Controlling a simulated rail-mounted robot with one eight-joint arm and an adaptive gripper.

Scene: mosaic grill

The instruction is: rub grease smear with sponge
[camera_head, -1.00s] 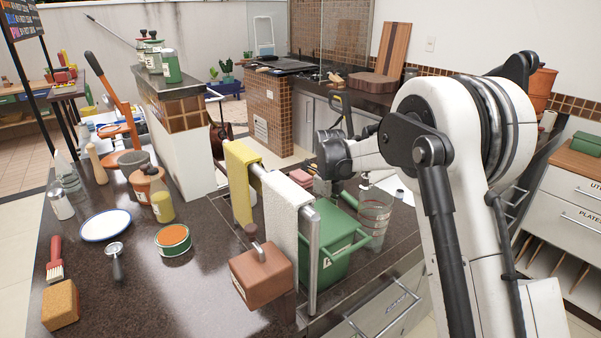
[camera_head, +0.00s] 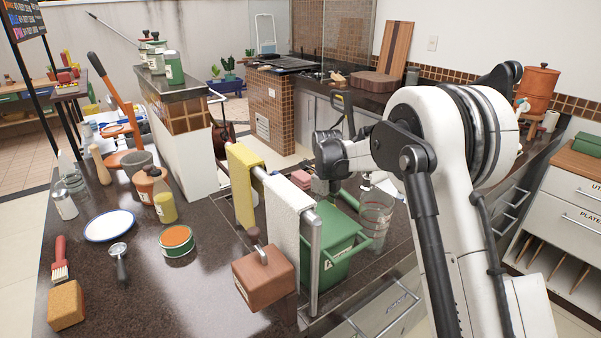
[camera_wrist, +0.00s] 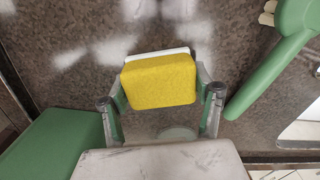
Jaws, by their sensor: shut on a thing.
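In the wrist view a yellow sponge (camera_wrist: 160,82) with a white layer along its far edge sits between the two fingers of my gripper (camera_wrist: 161,98). The gripper is shut on it, above the dark speckled counter (camera_wrist: 235,45). Pale blurred patches lie on the counter beyond the sponge, and a faint round greyish patch (camera_wrist: 178,133) shows between the fingers. I cannot tell whether any is the grease smear or a reflection. In the head view my gripper (camera_head: 328,187) points down behind the towel rail, its tips and the sponge hidden.
A green box (camera_head: 328,245) stands close to my gripper, behind a rail with a yellow towel (camera_head: 243,185) and a white towel (camera_head: 287,215). A clear tumbler (camera_head: 375,215) is to its right. A green handled thing (camera_wrist: 272,70) lies right of the sponge.

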